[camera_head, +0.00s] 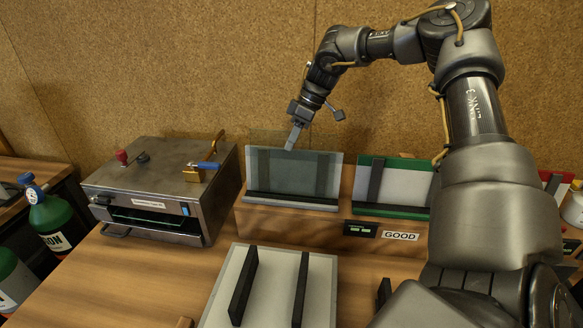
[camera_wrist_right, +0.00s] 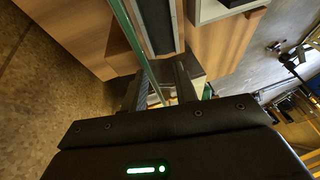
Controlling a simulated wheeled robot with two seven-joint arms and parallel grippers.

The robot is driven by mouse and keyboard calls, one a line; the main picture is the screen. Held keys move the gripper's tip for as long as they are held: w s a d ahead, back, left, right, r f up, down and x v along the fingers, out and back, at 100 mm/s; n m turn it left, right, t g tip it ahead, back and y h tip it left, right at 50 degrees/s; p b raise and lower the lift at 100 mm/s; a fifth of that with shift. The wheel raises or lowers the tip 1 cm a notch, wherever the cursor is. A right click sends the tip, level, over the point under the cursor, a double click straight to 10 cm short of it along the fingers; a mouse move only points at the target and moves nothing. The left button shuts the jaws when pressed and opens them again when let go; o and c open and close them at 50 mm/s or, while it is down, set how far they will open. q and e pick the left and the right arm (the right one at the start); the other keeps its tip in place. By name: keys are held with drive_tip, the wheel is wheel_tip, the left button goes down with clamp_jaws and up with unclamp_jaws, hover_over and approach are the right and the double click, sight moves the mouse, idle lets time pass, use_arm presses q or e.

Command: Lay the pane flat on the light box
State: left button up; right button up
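The clear glass pane (camera_head: 262,137) stands upright in or just behind the grey-white rack (camera_head: 320,202), its faint upper part showing above the rack's back; how it is seated is hard to tell. In the right wrist view its green edge (camera_wrist_right: 139,45) runs down between my right fingers. My right gripper (camera_head: 292,143) is at the pane's top edge, and the fingers (camera_wrist_right: 165,88) look apart with a gap around the glass. The light box (camera_head: 274,285), a pale flat panel with two black bars, lies on the table in front. My left gripper is not in view.
A green-edged rack (camera_head: 405,187) with a GOOD label (camera_head: 400,236) stands to the right, partly behind my right arm. A metal machine (camera_head: 160,185) stands at the left. Green bottles (camera_head: 50,218) are beyond the table's left edge. A cork wall (camera_head: 200,70) is close behind.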

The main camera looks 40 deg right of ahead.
clamp_jaws()
drive_tip(key=shift+r, duration=0.1)
idle(1.3)
